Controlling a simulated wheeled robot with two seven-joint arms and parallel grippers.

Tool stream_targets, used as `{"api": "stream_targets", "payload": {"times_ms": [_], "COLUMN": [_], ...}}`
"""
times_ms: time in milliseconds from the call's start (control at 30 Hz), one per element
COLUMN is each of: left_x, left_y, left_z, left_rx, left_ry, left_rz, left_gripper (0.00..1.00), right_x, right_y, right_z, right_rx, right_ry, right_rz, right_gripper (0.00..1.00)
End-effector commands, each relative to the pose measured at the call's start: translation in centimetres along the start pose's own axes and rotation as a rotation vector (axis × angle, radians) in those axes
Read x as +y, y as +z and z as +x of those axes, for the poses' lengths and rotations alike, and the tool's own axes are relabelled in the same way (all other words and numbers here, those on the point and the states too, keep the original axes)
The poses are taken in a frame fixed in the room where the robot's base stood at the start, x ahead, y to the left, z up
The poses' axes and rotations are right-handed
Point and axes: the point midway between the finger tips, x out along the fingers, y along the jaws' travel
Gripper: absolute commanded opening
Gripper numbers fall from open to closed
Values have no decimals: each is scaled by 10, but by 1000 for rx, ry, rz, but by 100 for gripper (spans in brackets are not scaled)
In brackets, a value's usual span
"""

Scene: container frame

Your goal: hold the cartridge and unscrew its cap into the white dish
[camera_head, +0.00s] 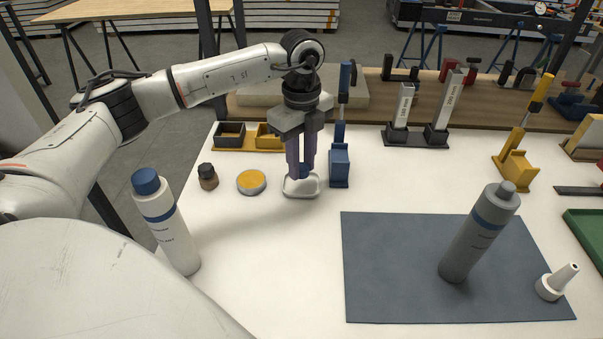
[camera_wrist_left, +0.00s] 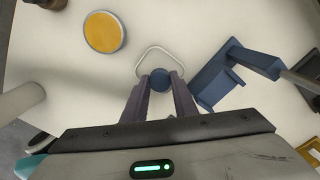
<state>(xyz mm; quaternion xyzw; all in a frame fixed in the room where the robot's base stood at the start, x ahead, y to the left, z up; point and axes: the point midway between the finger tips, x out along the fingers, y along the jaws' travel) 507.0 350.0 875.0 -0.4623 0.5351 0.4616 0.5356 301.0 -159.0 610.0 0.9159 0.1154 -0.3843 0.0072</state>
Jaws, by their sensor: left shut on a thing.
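My left gripper (camera_head: 301,168) points down at the white dish (camera_head: 300,190) and is shut on a small round blue cap (camera_head: 305,171). The left wrist view shows the cap (camera_wrist_left: 160,79) between the fingertips, over the near part of the dish (camera_wrist_left: 167,49). I cannot tell whether the cap touches the dish. A grey cartridge (camera_head: 474,242) with a blue band and a narrower grey top stands on the blue-grey mat (camera_head: 390,285) at the right. A white bottle (camera_head: 174,237) with a blue cap stands at the left. My right gripper is out of view.
A blue clamp-like stand (camera_head: 339,166) is just right of the dish. A round yellow-topped tin (camera_head: 251,182) and a small dark-capped bottle (camera_head: 208,177) stand to its left. A white nozzle (camera_head: 555,283) stands at the mat's right edge. The table's front middle is clear.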

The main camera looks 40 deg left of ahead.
Motion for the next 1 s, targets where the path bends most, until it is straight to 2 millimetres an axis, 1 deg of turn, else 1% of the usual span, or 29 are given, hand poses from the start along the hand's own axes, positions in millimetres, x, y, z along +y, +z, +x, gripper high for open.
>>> {"api": "stream_targets", "payload": {"times_ms": [200,233,467,600,633,667,933,1000], "left_x": [1,1,0,0,0,0,0,0], "left_y": [0,0,0,0,0,0,0,0], "left_z": [30,32,34,38,37,37,36,32], "left_rx": [0,0,0,0,0,0,0,0], "left_ry": [4,4,1,2,1,1,1,1], "left_rz": [1,1,1,1,1,1,1,1], "left_gripper": [0,0,0,0,29,33,33,33], "right_x": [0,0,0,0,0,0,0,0], "right_y": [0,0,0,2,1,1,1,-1], "right_z": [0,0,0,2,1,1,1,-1], "right_rx": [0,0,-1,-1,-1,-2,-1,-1], "right_ry": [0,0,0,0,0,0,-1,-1], "right_rz": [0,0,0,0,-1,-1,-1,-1], "right_gripper": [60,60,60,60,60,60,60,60]}}
